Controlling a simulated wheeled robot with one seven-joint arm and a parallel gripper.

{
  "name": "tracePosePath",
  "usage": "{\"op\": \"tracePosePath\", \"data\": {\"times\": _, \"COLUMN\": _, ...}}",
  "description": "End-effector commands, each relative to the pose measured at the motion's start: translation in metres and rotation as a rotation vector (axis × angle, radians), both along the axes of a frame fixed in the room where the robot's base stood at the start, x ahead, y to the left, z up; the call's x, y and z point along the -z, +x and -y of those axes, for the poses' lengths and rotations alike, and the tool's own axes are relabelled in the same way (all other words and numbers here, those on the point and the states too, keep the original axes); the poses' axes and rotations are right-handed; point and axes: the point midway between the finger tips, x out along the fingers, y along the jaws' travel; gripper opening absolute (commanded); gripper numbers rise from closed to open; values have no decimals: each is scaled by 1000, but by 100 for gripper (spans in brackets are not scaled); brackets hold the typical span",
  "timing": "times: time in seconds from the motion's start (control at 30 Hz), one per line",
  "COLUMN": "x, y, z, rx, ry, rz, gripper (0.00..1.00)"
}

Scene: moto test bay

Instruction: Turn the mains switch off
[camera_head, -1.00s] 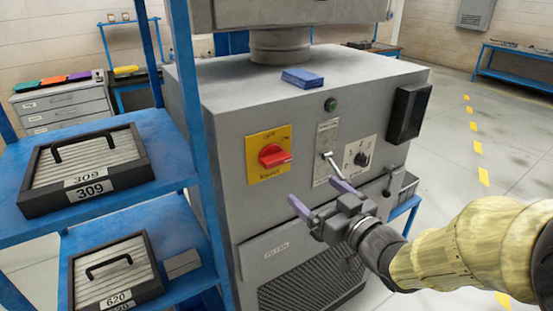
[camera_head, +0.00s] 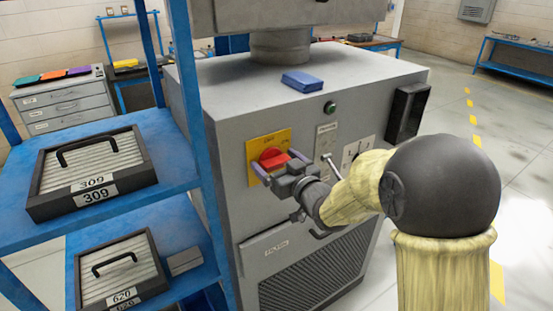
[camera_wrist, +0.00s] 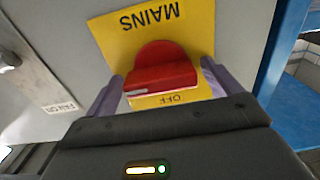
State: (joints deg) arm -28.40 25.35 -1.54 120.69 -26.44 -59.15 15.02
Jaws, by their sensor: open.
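The mains switch is a red rotary knob (camera_head: 272,158) on a yellow plate (camera_head: 284,136) on the front of the grey cabinet. In the wrist view the red knob (camera_wrist: 160,68) sits ahead of my gripper, and the yellow plate (camera_wrist: 190,30) reads MAINS and OFF, upside down. My gripper (camera_head: 277,166) is open in front of the knob. In the wrist view its purple fingers (camera_wrist: 160,88) lie on either side of the knob's near end. I cannot tell whether they touch it. In the head view my gripper covers the lower part of the plate.
A small lever (camera_head: 332,167) and a dial plate (camera_head: 357,150) are right of the switch. A green button (camera_head: 330,107) is above them, and a black box (camera_head: 408,113) is further right. A blue shelf (camera_head: 190,165) with numbered cases stands close on the left.

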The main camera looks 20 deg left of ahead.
Motion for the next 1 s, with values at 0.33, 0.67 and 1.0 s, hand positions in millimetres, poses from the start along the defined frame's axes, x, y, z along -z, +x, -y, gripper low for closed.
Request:
{"op": "tracePosePath", "data": {"times": 0.33, "x": 0, "y": 1, "z": -1, "rx": 0, "ry": 0, "rz": 0, "gripper": 78}}
{"op": "tracePosePath", "data": {"times": 0.67, "x": 0, "y": 1, "z": -1, "rx": 0, "ry": -2, "rz": 2, "gripper": 45}}
{"op": "tracePosePath", "data": {"times": 1.0, "x": 3, "y": 0, "z": -1, "rx": 0, "ry": -53, "rz": 65, "gripper": 45}}
